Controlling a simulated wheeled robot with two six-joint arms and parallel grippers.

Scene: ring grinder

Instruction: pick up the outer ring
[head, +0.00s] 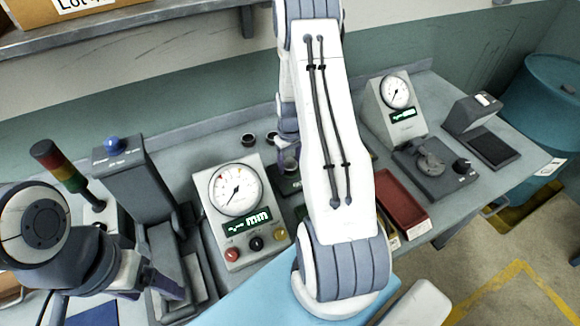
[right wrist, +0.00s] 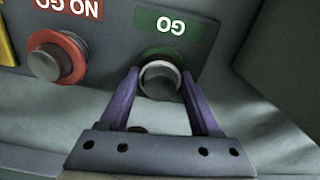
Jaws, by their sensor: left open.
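In the right wrist view, a round grey metal piece with a bright rim (right wrist: 160,79), which looks like a ring, lies between the fingertips of my right gripper (right wrist: 160,75), by the green GO label. Whether the fingers press on it is unclear. In the head view, my right gripper (head: 289,158) is at the back of the bench, partly behind my own arm. Two small dark rings (head: 248,140) (head: 270,137) sit to its left; I cannot tell which is the outer ring. My left gripper (head: 168,287) is open and empty at the lower left.
A dial gauge box (head: 238,195) with coloured knobs stands left of my right arm. A second dial gauge (head: 395,105) and a red tray (head: 402,205) are to the right. A signal tower (head: 62,168) and grey machine (head: 135,180) stand at left. A red-banded round piece (right wrist: 57,57) is by NO GO.

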